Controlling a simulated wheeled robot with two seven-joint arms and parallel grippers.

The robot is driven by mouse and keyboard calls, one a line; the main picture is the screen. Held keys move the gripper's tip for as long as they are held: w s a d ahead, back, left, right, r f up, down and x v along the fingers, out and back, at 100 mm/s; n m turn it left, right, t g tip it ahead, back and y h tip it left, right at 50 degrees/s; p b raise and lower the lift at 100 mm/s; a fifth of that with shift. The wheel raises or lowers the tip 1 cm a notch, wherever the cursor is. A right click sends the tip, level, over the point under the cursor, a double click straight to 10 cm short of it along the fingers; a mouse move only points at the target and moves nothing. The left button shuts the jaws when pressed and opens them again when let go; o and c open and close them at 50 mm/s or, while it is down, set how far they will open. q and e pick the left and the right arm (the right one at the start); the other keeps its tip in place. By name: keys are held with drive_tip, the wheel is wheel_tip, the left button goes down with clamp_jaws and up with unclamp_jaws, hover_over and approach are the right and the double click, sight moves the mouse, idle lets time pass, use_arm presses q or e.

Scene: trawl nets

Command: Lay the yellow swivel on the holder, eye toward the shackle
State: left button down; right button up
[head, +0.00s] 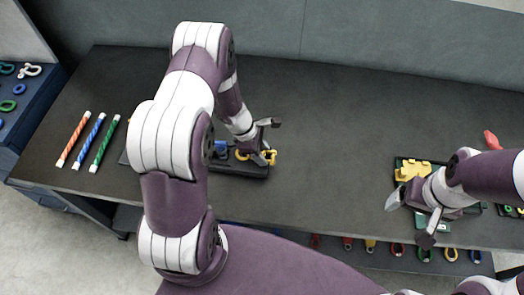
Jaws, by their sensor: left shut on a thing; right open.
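My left gripper (265,143) is over the right end of a low black holder board (245,171) and is shut on the yellow swivel (270,157). Yellow shows on both sides of its lower finger, at or just above the board; I cannot tell whether it touches. A blue block (221,149) sits on the board left of the gripper. My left arm hides the board's left part. I cannot make out the shackle or which way the eye points. My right gripper (411,216) is open and empty near the table's front right.
Orange, blue and green striped rods (96,141) lie at the table's left. A black tray with a yellow block (412,171) is beside my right gripper. A red item (492,140) lies behind my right arm. Coloured shackles hang below the front edge. The table's back middle (340,110) is clear.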

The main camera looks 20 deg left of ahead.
use_arm(q)
drive_tip(key=shift+f, duration=0.25)
drive_tip(key=shift+w, duration=0.1)
drive_tip(key=shift+f, duration=0.15)
drive_tip(key=c, duration=1)
unclamp_jaws()
drive_tip(key=shift+f, duration=0.1)
drive_tip(key=o, duration=0.4)
